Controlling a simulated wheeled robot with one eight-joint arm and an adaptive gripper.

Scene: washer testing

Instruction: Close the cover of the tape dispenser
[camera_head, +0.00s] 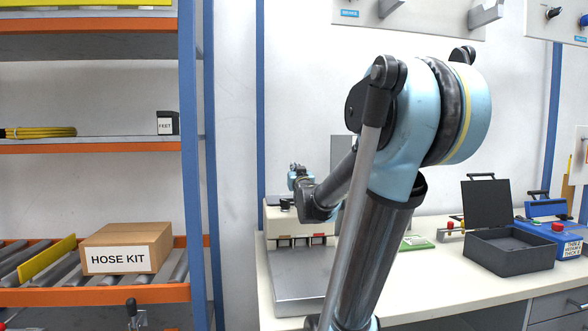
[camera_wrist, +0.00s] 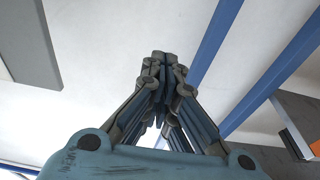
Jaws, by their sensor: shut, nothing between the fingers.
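No thing in view is clearly marked as the tape dispenser. A dark grey box (camera_head: 510,250) stands on the bench at the right of the head view, and its flat lid (camera_head: 487,204) stands raised at the back. I cannot tell whether this is the dispenser. My gripper (camera_wrist: 160,60) points up in the wrist view, with its fingertips together and nothing between them. Behind it are the wall and blue posts. In the head view my arm reaches away over the left of the bench, far from the grey box, and the fingers are not clear there.
A pale machine with a grey plate (camera_head: 300,292) stands on the bench (camera_head: 450,275) behind my arm. A blue case (camera_head: 553,236) with a red knob is right of the grey box. A shelf rack at left holds a HOSE KIT carton (camera_head: 127,247). A green item (camera_head: 416,243) lies mid-bench.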

